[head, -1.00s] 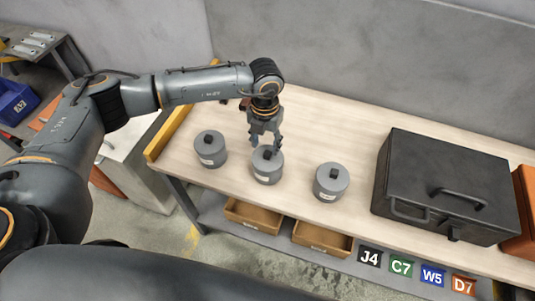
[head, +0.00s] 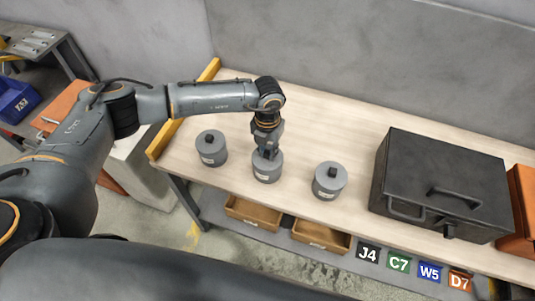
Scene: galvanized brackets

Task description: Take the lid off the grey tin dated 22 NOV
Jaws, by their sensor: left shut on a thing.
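Three grey lidded tins with black knobs stand in a row on the bench: a left tin (head: 211,150), a middle tin (head: 267,169) and a right tin (head: 329,183). Each has a pale label on its front, too small to read, so I cannot tell which is dated 22 NOV. My left gripper (head: 267,153) points down over the middle tin and is shut on its lid knob, which the fingers hide. The middle tin's lid appears seated on the tin. My right gripper is not in view.
The wooden bench (head: 300,115) is clear behind the tins. A large black case (head: 440,170) stands to the right, with an orange box (head: 525,195) beyond it. Brown bins (head: 321,236) sit on the shelf below. A grey wall runs behind.

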